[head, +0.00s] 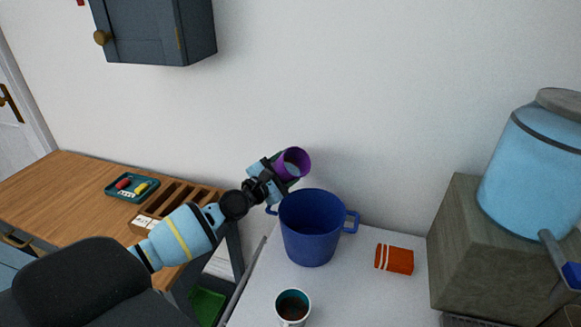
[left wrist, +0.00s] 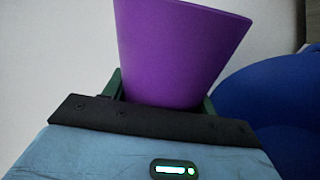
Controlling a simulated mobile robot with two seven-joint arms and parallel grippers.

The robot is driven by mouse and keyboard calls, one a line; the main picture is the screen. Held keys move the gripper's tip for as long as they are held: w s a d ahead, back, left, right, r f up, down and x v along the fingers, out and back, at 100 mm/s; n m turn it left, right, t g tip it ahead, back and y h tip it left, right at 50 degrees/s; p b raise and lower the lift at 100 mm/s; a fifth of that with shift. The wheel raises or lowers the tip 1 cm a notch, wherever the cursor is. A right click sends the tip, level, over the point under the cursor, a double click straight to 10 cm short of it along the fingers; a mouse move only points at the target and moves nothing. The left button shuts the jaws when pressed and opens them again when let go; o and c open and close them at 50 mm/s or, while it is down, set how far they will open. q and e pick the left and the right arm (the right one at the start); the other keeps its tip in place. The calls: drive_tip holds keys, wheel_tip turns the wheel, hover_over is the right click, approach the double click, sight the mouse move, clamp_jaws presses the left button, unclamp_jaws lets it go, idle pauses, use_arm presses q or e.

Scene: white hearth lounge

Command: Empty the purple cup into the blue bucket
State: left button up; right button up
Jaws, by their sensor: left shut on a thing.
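The purple cup (head: 303,156) is held in my left gripper (head: 282,170), above and a little left of the blue bucket. Its mouth leans to the right and toward the camera, and something pale shows inside it. In the left wrist view the cup (left wrist: 180,50) stands between the two fingers (left wrist: 160,95). The blue bucket (head: 312,240) stands on the white table with a handle on each side. Its side also shows at the right of the left wrist view (left wrist: 275,105). My right gripper is not in view.
A cup with dark contents (head: 293,306) stands in front of the bucket on the white table (head: 350,290). An orange packet (head: 394,259) lies right of the bucket. A large light-blue dispenser (head: 535,170) stands on a grey block (head: 480,265). A wooden counter (head: 75,195) with a teal tray (head: 133,197) is at left.

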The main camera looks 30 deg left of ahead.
use_arm(q)
drive_tip(key=shift+f, duration=0.1)
drive_tip(key=shift+a+r+m, duration=0.2)
drive_tip(key=shift+r+m, duration=0.5)
drive_tip(key=shift+m, duration=0.4)
drive_tip(key=shift+s+f+m+h+b, duration=0.15)
drive_tip(key=shift+m+h+b, duration=0.35)
drive_tip(key=shift+m, duration=0.8)
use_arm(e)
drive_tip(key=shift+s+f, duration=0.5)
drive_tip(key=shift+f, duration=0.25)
use_arm(q)
drive_tip(key=shift+s+f+m, duration=0.15)
drive_tip(key=shift+m, duration=0.35)
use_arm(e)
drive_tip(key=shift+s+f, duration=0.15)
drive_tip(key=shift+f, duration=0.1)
use_arm(q)
drive_tip(key=shift+f+b, duration=0.1)
drive_tip(key=shift+b, duration=0.2)
drive_tip(key=shift+s+m, duration=0.1)
drive_tip(key=shift+m, duration=0.2)
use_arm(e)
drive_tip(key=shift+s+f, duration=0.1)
